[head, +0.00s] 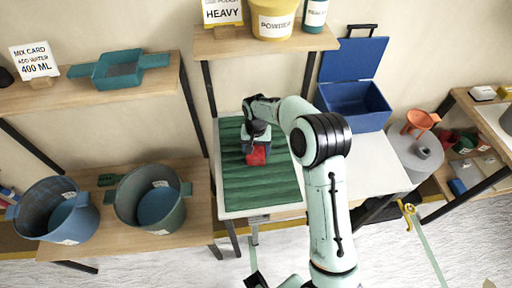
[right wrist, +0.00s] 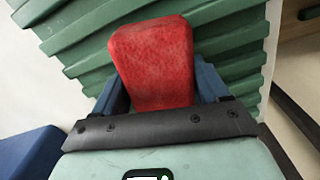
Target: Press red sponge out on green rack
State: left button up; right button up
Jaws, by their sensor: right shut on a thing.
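The red sponge (head: 257,156) is on or just above the green ribbed rack (head: 262,190) in the head view; contact with the ribs cannot be told. My right gripper (head: 255,150) is over the rack's upper middle and is shut on the sponge. In the right wrist view the red sponge (right wrist: 155,62) stands out from between the two blue fingers, with the green rack (right wrist: 80,30) behind it. My arm hides part of the rack's right side. My left gripper is not in view.
A blue open box (head: 356,104) stands right of the rack on the white table (head: 372,170). Two buckets, a blue one (head: 57,210) and a green one (head: 150,197), stand on the left bench. A shelf (head: 262,42) with a yellow powder tub (head: 272,20) is above the rack.

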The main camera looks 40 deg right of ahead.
jog(key=shift+w+r+p, duration=0.15)
jog(key=shift+r+p, duration=1.35)
jog(key=shift+r, duration=1.7)
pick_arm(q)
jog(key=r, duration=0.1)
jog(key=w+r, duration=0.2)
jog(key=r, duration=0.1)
pick_arm(e)
jog(key=shift+f, duration=0.1)
